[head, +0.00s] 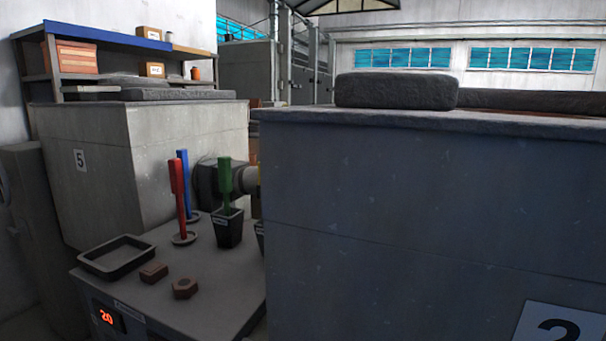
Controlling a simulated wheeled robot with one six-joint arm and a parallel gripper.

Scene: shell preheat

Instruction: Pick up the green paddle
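The green paddle (225,180) stands upright in a small dark pot (229,232) on a grey workbench (215,282), left of centre in the head view. Its lower end is hidden inside the pot. My gripper is not visible in this view, so whether it is open or shut does not show.
A red paddle (178,203) and a blue paddle (186,180) stand left of the pot. A tray (117,257) and two brown blocks lie nearer on the bench. A large grey block marked 2 (420,215) fills the right and partly hides a second pot.

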